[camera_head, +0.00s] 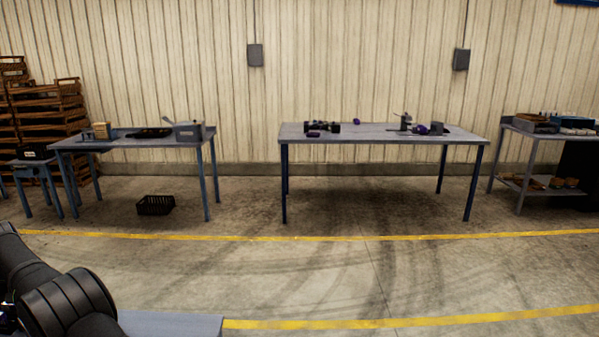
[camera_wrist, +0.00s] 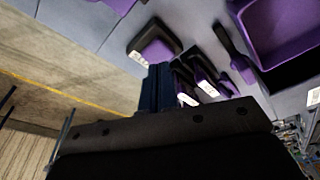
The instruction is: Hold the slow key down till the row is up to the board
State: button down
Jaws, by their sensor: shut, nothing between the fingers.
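In the wrist view my gripper (camera_wrist: 156,76) is shut and empty, its dark blue fingertips together. Just beyond the tips is a black block with a purple face and a white label (camera_wrist: 153,46). To the right of the fingers are further black and purple blocks with white labels (camera_wrist: 206,86), partly hidden behind the gripper. The labels are too small to read, so I cannot tell which is the slow key. I cannot tell whether the fingertips touch any block. No row or board can be made out. The head view does not show my gripper.
A purple tray-like part with a dark edge (camera_wrist: 285,30) lies at the upper right of the wrist view, on a grey surface (camera_wrist: 205,22). The head view shows a far table (camera_head: 380,136) with small items, a left bench (camera_head: 100,143) and open floor between yellow lines.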

jog(key=shift+f, duration=0.2)
dwell(0.5)
jog(key=shift+x, duration=0.85)
jog(key=shift+s+d, duration=0.15)
jog(key=shift+r, duration=0.1)
dwell(1.4)
jog(key=v, duration=0.4)
jog(key=a+v, duration=0.1)
jog(key=v, duration=0.1)
jog(key=shift+w+r, duration=0.35)
jog(key=shift+r, duration=0.15)
jog(key=shift+s+d+x, duration=0.1)
jog(key=shift+d+x, duration=0.1)
jog(key=shift+x, duration=0.9)
jog(key=shift+s+d+x, duration=0.15)
jog(key=shift+d+x, duration=0.05)
jog(key=shift+x, duration=0.9)
jog(key=shift+s+d+x, duration=0.1)
jog(key=shift+d+x, duration=0.1)
jog(key=shift+x, duration=0.95)
